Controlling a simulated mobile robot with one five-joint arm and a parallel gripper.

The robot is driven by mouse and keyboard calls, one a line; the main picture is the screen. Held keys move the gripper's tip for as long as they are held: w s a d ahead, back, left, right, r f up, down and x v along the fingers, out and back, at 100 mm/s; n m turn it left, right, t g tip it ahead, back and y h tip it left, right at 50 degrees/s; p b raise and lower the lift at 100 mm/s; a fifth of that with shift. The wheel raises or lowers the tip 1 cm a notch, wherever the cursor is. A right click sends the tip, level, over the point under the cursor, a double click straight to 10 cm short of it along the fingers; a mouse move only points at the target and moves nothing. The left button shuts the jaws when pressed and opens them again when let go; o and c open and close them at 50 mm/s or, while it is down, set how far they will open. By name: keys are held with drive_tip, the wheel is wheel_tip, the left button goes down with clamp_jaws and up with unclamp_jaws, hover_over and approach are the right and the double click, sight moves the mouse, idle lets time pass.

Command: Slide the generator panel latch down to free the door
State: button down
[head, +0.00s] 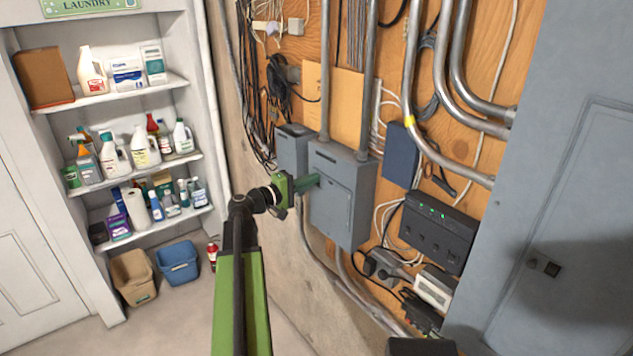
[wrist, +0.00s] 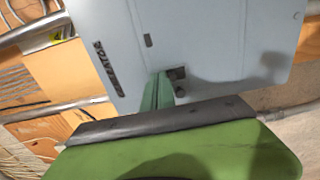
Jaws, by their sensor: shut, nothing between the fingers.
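The generator panel (head: 343,205) is a grey metal box on the wooden backboard, with its door closed. In the wrist view the panel (wrist: 210,38) fills the top, with a partly visible dark label (wrist: 108,68). A small dark latch (wrist: 178,73) shows on its face, right beside my fingertips. My gripper (head: 309,183) is in front of the panel's left side. In the wrist view my gripper (wrist: 160,78) has its green fingers shut, with nothing seen between them. I cannot tell whether they touch the latch. The latch is not clear in the head view.
A smaller grey box (head: 292,150) adjoins the panel on the left. Metal conduits (head: 325,70) run above it. A black device (head: 438,230) and cables are to its right. A large grey cabinet (head: 560,200) stands far right.

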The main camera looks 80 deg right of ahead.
drive_tip(key=shift+f+b, duration=0.75)
idle(0.4)
drive_tip(key=shift+r+p, duration=0.3)
drive_tip(key=shift+w+a, duration=0.1)
drive_tip(key=v, duration=0.6)
drive_tip(key=shift+w+a, duration=0.25)
idle(0.4)
